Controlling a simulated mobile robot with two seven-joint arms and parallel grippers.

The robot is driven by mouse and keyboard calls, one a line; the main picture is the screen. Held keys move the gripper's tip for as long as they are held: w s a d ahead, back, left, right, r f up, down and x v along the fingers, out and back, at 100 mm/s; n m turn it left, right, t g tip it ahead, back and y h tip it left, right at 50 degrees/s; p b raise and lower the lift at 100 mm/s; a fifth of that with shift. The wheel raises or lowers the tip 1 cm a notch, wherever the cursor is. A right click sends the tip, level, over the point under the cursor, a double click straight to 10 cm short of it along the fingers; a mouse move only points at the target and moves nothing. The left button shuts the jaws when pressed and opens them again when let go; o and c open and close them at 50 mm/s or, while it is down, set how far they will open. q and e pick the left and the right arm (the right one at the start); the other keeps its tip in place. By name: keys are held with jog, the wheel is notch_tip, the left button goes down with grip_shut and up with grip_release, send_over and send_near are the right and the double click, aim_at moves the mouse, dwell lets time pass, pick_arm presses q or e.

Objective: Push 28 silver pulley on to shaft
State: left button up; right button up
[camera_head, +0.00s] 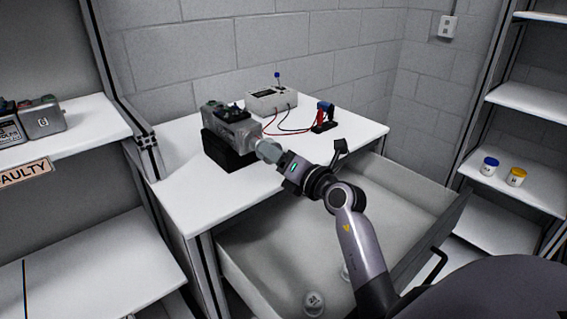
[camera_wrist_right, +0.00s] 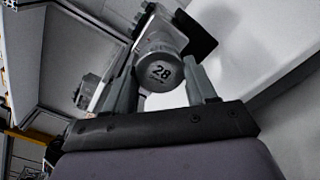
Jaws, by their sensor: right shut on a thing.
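The silver pulley marked 28 (camera_wrist_right: 160,72) sits between the two fingers of my right gripper (camera_wrist_right: 163,85) in the wrist view, its numbered face toward the camera. In the head view my right gripper (camera_head: 268,150) is shut on the pulley and holds it against or very close to the front of the grey servo motor (camera_head: 232,128). The motor rests on a black stand (camera_head: 226,152) on the white table. The shaft is hidden behind the pulley and fingers, so I cannot tell how far the pulley is on it. My left gripper is not in view.
A white drawer (camera_head: 240,272) stands open below the table, with a pale round part (camera_head: 314,303) inside. A meter box (camera_head: 271,99) with red and black leads and a red-blue tool (camera_head: 324,117) stand behind. Shelves flank both sides. The table's front left is clear.

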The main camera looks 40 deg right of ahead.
jog(key=shift+w+p, duration=0.4)
jog(key=shift+w, duration=0.25)
jog(key=o, duration=1.3)
jog(key=shift+c, duration=0.5)
jog(key=shift+s, duration=0.1)
jog(key=shift+s+d+p, duration=0.1)
jog(key=shift+s+p, duration=0.85)
jog(key=shift+s, duration=0.45)
